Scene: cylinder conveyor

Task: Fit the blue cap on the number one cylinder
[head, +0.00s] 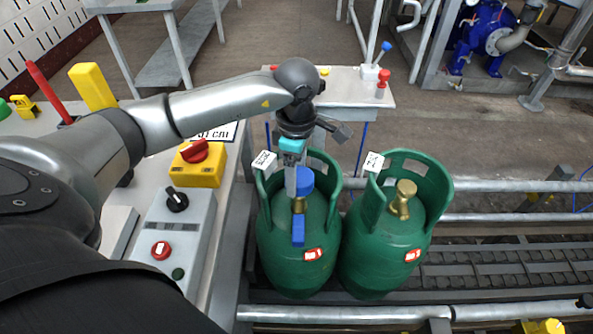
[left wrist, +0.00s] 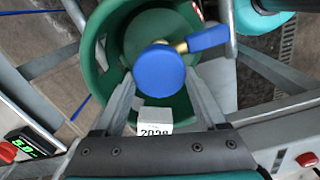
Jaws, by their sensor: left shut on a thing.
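Two green cylinders stand side by side, the left one (head: 290,262) and the right one (head: 375,262), each with a collar and a brass valve. My left gripper (head: 297,182) reaches down inside the left cylinder's collar. It is shut on the blue cap (head: 306,182), whose round top (left wrist: 159,67) lies between the fingertips in the left wrist view. The cap is over the left cylinder's brass valve (head: 299,206); I cannot tell whether it is fully seated. A blue arm-like part (head: 298,232) sticks out beside the valve. The right cylinder's valve (head: 403,197) is bare. My right gripper is out of view.
A metal rail (head: 345,314) runs in front of the cylinders, and a roller conveyor (head: 500,262) extends right. On the left are a grey control box (head: 182,232) and a yellow box with a red knob (head: 200,172). A small table (head: 345,88) stands behind.

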